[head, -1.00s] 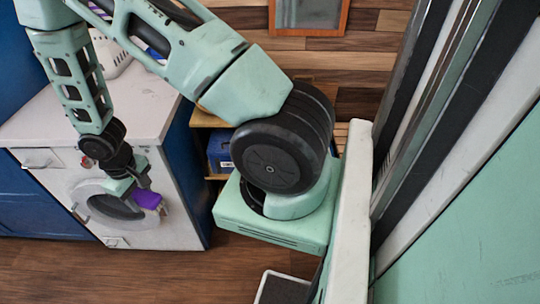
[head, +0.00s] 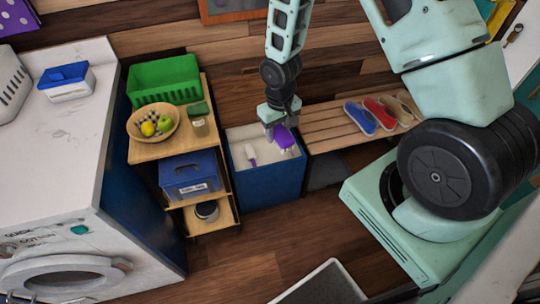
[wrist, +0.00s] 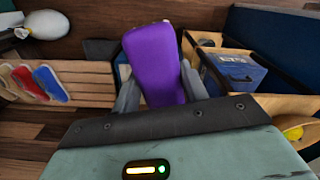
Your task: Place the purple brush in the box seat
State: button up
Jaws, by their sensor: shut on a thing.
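My gripper (head: 276,126) is shut on the purple brush (head: 286,140), and it holds the brush over the right part of the blue box seat (head: 262,190). The box seat has a pale upper face or interior; I cannot tell its depth. In the wrist view the brush (wrist: 160,60) fills the space between the two grey fingers and hides most of what lies below. I cannot tell how high it is above the box seat. A small white item (head: 250,153) lies in or on the left part of the box seat.
A wooden shelf unit (head: 190,148) stands left of the box seat with a green crate (head: 165,80), a fruit bowl (head: 136,128) and a blue bin (head: 190,176). A slatted bench (head: 330,125) with coloured slippers (head: 380,112) adjoins on the right.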

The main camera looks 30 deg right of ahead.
aim_at(274, 160)
jog(key=i+l+z, duration=0.25)
jog(key=i, duration=0.35)
jog(key=i+l+z, duration=0.3)
jog(key=i, duration=0.3)
jog(key=j, duration=0.15)
